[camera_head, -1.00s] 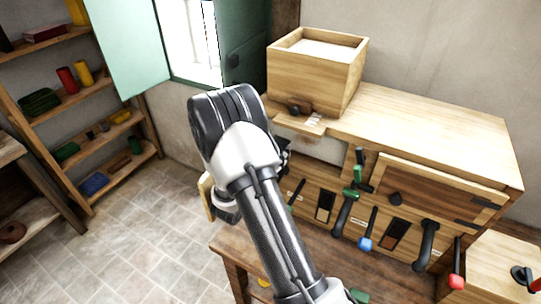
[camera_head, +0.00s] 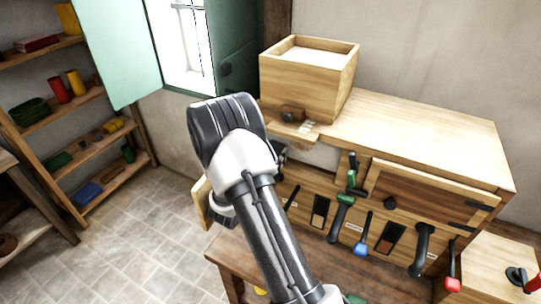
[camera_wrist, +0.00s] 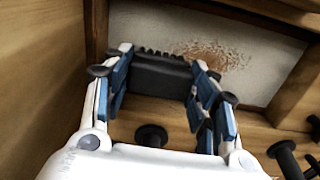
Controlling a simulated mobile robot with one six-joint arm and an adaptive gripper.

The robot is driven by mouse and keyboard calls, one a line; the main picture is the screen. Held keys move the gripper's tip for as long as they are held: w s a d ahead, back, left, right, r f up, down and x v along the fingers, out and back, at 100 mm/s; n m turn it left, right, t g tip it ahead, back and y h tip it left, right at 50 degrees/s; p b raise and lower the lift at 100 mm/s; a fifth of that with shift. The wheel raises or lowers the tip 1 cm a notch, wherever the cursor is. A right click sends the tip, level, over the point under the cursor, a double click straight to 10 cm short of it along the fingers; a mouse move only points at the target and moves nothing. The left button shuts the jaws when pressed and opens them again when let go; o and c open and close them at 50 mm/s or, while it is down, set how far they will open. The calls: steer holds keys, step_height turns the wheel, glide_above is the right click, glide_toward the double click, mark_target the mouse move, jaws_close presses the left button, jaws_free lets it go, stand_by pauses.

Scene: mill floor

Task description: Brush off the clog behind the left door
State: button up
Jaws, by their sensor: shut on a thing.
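My gripper (camera_wrist: 160,68) is shut on a dark brush (camera_wrist: 152,80), whose bristles point away toward an open recess. A reddish-brown crumbly clog (camera_wrist: 214,56) lies on the pale surface (camera_wrist: 265,72) inside it, just beyond and to the right of the brush. I cannot tell whether the bristles touch it. A wooden panel at the left of the wrist view (camera_wrist: 40,70) looks like the open left door. Its edge seems to show left of my arm in the head view (camera_head: 203,203). My arm hides the gripper, brush and recess there.
A wooden hopper box (camera_head: 305,85) stands on the bench (camera_head: 430,125). The right door (camera_head: 425,190) is shut. Several levers, one blue-tipped (camera_head: 361,249) and one red-tipped (camera_head: 453,284), line the front. A dark knob (camera_wrist: 151,135) sits below the brush. Tiled floor is free at left.

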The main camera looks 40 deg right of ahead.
steer(key=shift+x, duration=1.1)
steer(key=shift+s, duration=0.1)
steer(key=shift+s+d+b, duration=0.25)
steer(key=shift+s, duration=0.5)
steer(key=shift+s+d+b, duration=0.2)
steer(key=shift+s+d, duration=0.1)
steer(key=shift+s, duration=0.45)
steer(key=shift+s+d+b, duration=0.4)
steer(key=shift+s+d, duration=0.3)
steer(key=shift+s, duration=0.9)
steer(key=shift+s+d+b, duration=0.35)
steer(key=shift+s+d, duration=0.35)
steer(key=shift+s, duration=0.9)
steer(key=shift+s+d+b, duration=0.4)
steer(key=shift+s+d, duration=0.3)
steer(key=shift+s, duration=0.9)
steer(key=shift+w, duration=0.15)
